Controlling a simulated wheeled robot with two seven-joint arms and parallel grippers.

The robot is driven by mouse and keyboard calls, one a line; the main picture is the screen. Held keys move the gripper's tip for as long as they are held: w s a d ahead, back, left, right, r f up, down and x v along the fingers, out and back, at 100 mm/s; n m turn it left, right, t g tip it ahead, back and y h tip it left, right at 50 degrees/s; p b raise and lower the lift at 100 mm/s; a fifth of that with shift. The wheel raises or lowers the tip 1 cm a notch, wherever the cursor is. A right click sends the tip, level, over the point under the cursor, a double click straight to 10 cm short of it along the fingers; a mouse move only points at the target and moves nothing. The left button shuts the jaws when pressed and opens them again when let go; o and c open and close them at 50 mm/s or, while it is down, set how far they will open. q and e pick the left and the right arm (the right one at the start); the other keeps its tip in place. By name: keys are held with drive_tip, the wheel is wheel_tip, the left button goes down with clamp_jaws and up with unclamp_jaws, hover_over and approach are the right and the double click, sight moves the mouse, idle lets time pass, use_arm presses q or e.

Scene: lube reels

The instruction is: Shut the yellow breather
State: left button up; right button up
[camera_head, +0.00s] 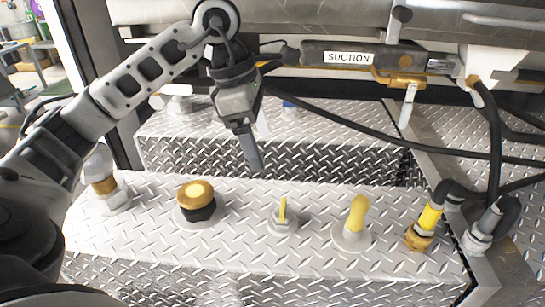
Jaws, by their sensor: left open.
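On the near tread-plate deck stand several yellow-topped fittings, and I cannot tell for sure which is the breather. A round yellow cap on a black body (197,200) is at the left. A small upright yellow lever (283,210) sits on a metal nut in the middle. A taller, slightly tilted yellow handle (356,214) stands on a pale round base to its right. My left gripper (257,148) is open and points down, above and behind the small lever, apart from all fittings. It appears empty. My right gripper is not in view.
A yellow-banded hose fitting (429,218) stands at the right of the deck. A metal fitting with a brass band (103,186) is at the left. A black hose (340,124) crosses behind. The suction-labelled pipe (350,58) runs above.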

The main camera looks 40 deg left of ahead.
sight(283, 206)
use_arm(q)
drive_tip(key=x, duration=1.4)
drive_tip(key=shift+d+f+p, duration=0.15)
drive_tip(key=shift+f+p, duration=0.05)
drive_tip(key=shift+p, duration=0.2)
drive_tip(key=shift+d+f, duration=0.1)
drive_tip(key=shift+f, duration=0.35)
